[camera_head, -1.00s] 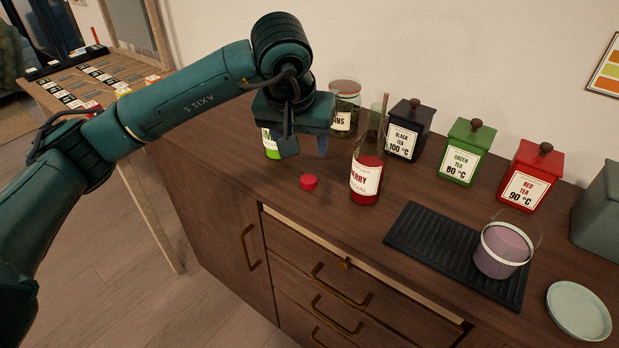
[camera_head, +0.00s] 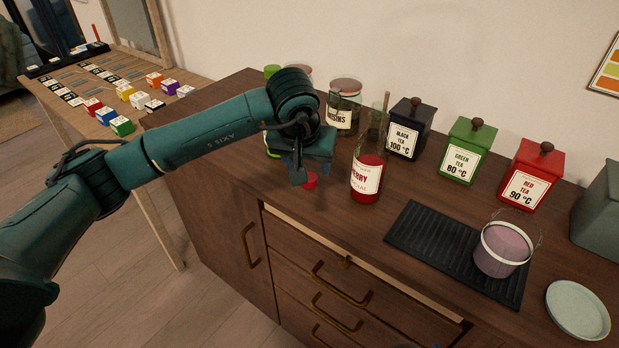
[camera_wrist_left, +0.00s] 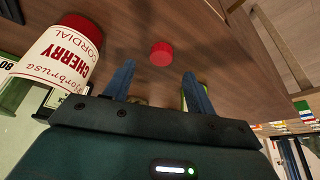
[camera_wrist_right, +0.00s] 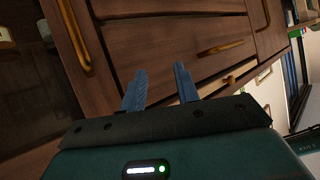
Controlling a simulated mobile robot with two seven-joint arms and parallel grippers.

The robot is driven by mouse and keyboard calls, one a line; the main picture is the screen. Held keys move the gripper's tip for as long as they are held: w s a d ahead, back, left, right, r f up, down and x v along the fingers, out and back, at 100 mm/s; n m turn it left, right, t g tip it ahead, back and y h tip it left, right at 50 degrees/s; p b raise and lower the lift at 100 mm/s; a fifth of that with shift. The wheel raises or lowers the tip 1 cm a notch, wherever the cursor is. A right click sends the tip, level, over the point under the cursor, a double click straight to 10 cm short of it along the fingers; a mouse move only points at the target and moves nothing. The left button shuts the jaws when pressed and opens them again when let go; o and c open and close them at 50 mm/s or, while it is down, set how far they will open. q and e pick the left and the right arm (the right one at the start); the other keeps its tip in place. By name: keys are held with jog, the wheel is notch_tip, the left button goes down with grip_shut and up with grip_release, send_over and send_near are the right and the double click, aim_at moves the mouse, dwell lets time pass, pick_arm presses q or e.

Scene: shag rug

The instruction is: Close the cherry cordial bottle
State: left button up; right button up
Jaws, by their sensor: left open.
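The cherry cordial bottle (camera_head: 367,178) stands upright on the wooden cabinet top. It holds red liquid low down, has a clear neck, and its white label also shows in the left wrist view (camera_wrist_left: 58,55). A red cap (camera_head: 311,181) lies on the cabinet top to the left of the bottle. My left gripper (camera_head: 304,176) is open and low over the cap, pointing down. In the left wrist view the cap (camera_wrist_left: 161,53) lies beyond and between the two fingertips, not gripped. My right gripper (camera_wrist_right: 160,80) is open and empty in front of the cabinet drawers.
A raisins jar (camera_head: 342,108) stands behind the bottle. Black (camera_head: 409,130), green (camera_head: 466,150) and red (camera_head: 531,175) tea canisters stand to the right. A dark ribbed mat (camera_head: 425,240) bears a lilac bucket (camera_head: 501,250). A pale plate (camera_head: 578,311) lies at far right.

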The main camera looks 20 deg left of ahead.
pick_arm(q)
jog(key=x, duration=0.5)
jog(key=shift+s+p, duration=0.15)
jog(key=shift+p, duration=0.15)
jog(key=shift+a, duration=0.1)
jog(key=shift+c, duration=0.4)
jog(key=c, duration=1)
